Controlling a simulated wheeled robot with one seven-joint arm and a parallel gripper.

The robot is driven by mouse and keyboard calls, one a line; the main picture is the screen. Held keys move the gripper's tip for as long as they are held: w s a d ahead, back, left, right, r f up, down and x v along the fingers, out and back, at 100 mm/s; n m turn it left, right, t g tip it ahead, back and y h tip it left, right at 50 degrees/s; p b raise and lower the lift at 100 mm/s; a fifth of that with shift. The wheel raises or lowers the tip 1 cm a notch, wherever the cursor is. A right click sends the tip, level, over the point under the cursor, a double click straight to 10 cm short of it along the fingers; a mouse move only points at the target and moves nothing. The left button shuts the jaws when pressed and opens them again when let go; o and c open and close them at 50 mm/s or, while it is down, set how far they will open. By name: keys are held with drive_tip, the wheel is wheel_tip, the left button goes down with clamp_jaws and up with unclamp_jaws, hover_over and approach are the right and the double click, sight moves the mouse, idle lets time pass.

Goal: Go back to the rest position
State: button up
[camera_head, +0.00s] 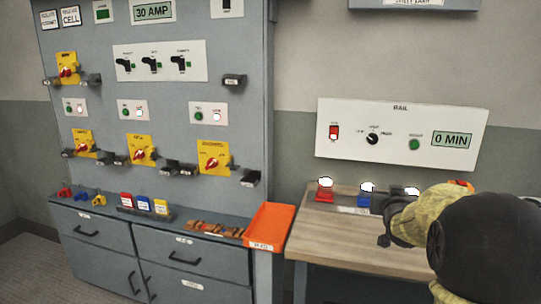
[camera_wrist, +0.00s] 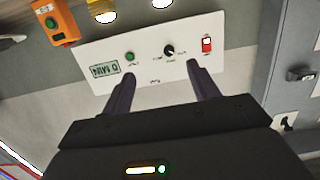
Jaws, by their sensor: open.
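My gripper (camera_wrist: 163,70) is open and empty in the wrist view, its two dark fingers apart. The white panel (camera_wrist: 150,45) shows beyond the fingertips, upside down in that view, with a gap I cannot judge. In the head view my arm reaches in from the right edge over the wooden bench, and my gripper (camera_head: 392,222) is small and dark at its end. The same panel (camera_head: 400,165) hangs on the wall there, with a red switch, a black knob, a green button and a display reading 0 MIN.
The wooden bench (camera_head: 345,240) carries a red-based lamp (camera_head: 325,190) and a blue-based lamp (camera_head: 366,195). An orange tray (camera_head: 268,226) lies at the grey cabinet's (camera_head: 190,262) right end. A tall grey switchboard (camera_head: 170,85) stands behind. An orange box (camera_wrist: 55,22) shows in the wrist view.

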drive_tip(key=s+a+f+n+g+y, duration=0.1)
drive_tip(key=s+a+f+g, duration=0.35)
drive_tip(key=s+f, duration=0.4)
drive_tip(key=s+a+f+n+g+y, duration=0.15)
drive_tip(key=s+a+f+g, duration=0.35)
drive_tip(key=s, duration=0.7)
drive_tip(key=s+a+f+g+y, duration=0.2)
drive_tip(key=s+a+f+g, duration=0.2)
drive_tip(key=s+a+f, duration=0.5)
wheel_tip(320, 180, up, 18)
drive_tip(key=d+p, duration=0.2)
drive_tip(key=p, duration=1.5)
drive_tip(key=shift+s+f, duration=0.15)
drive_tip(key=shift+s, duration=0.05)
drive_tip(key=shift+w+t, duration=0.2)
drive_tip(key=shift+t, duration=0.05)
drive_tip(key=shift+s+d, duration=0.15)
drive_tip(key=shift+d, duration=0.1)
drive_tip(key=shift+a, duration=0.15)
